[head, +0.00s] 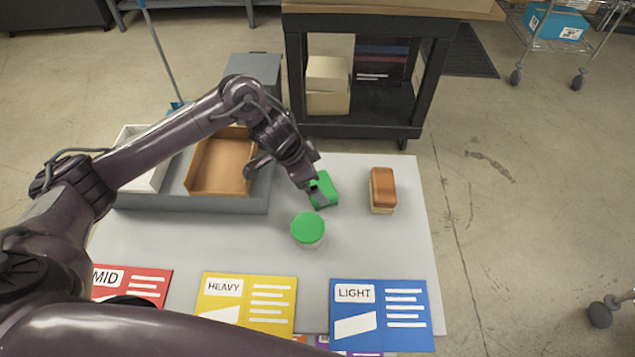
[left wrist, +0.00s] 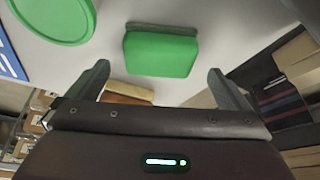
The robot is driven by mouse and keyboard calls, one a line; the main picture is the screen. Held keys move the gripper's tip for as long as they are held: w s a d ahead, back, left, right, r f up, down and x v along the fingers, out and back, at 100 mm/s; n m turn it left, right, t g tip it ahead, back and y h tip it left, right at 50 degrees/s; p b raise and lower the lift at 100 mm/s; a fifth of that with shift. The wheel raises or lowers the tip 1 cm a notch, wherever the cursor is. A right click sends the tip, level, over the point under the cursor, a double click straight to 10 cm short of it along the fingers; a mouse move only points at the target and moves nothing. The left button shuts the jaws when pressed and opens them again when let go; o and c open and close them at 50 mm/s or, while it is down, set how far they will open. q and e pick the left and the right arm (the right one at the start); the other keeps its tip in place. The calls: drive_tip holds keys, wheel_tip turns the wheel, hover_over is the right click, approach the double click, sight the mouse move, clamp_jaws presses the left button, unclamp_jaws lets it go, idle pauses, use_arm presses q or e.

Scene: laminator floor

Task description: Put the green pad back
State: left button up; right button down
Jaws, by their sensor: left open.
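The green pad (head: 325,190) lies on the light grey table (head: 385,245), right of the grey tray. My left gripper (head: 314,186) is just over and beside it, partly covering it in the head view. In the left wrist view the green pad (left wrist: 160,52) shows ahead of the open fingers, roughly centred between them, with a grey layer along one edge. My left gripper (left wrist: 158,85) is open and empty. I cannot tell the exact gap between fingers and pad. My right gripper does not show.
A green-lidded tub (head: 308,229) stands close in front of the pad. A brown-topped sponge or brush (head: 383,190) stands to the right. The grey tray (head: 200,204) holds a tan open box (head: 222,165) and a white box (head: 150,178). Red, yellow and blue cards (head: 381,314) line the near edge.

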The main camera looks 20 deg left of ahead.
use_arm(q)
drive_tip(key=v, duration=0.7)
drive_tip(key=shift+r, duration=0.25)
drive_tip(key=shift+s, duration=0.15)
